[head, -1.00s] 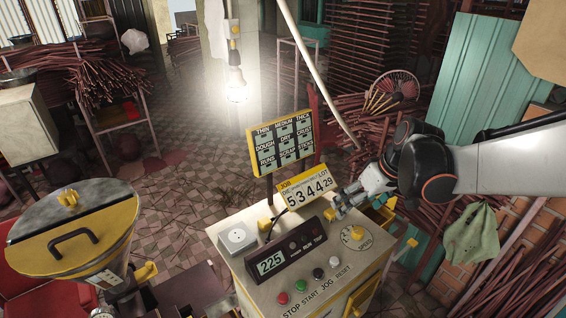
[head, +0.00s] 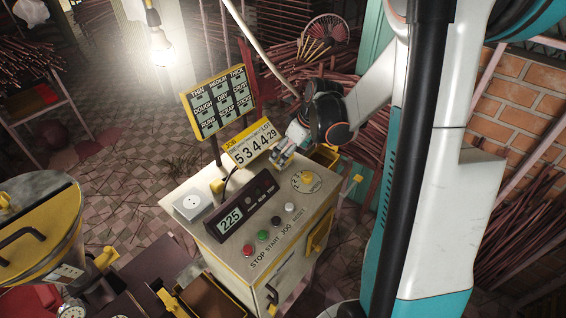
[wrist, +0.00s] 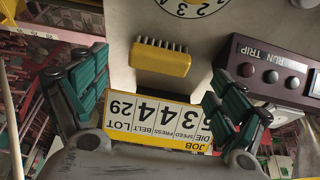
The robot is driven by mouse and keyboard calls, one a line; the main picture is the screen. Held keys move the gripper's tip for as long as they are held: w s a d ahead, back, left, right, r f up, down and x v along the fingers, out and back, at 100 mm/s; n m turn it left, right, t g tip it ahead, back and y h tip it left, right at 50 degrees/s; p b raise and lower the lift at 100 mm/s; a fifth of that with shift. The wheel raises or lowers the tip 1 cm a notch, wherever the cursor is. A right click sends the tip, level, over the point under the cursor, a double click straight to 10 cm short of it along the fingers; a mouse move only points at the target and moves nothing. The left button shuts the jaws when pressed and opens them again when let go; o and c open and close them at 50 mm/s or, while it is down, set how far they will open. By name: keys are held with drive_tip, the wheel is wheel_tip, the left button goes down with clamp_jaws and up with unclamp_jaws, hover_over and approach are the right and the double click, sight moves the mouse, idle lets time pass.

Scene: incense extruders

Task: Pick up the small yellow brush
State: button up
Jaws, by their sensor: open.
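The small yellow brush (wrist: 161,58) lies on the pale top of the control cabinet, its row of bristles toward the top of the wrist view. My gripper (wrist: 160,70) is open, with one green-padded finger to the left of the brush and one to the right. The fingers are apart from it and nothing is held. In the head view my gripper (head: 284,152) hangs over the far side of the cabinet (head: 205,228), beside the JOB sign. I cannot make out the brush in the head view.
The yellow JOB sign (wrist: 158,118) stands close by, between my fingers in the wrist view; it also shows in the head view (head: 250,144). The dark display box (head: 240,208), buttons and dial (head: 306,181) occupy the cabinet top. A tall board (head: 219,102) rises behind.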

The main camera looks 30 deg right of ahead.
drive_tip(key=shift+w+b+x, duration=0.2)
drive_tip(key=shift+b+x, duration=0.1)
drive_tip(key=shift+x, duration=2.35)
drive_tip(key=shift+r, duration=0.15)
drive_tip(key=c, duration=1.2)
drive_tip(key=shift+r, duration=0.15)
drive_tip(key=shift+c, duration=0.2)
wheel_tip(320, 180, up, 20)
drive_tip(key=p, duration=0.2)
drive_tip(key=shift+p, duration=0.35)
drive_tip(key=o, duration=0.5)
drive_tip(key=c, duration=0.3)
drive_tip(key=shift+f, duration=0.2)
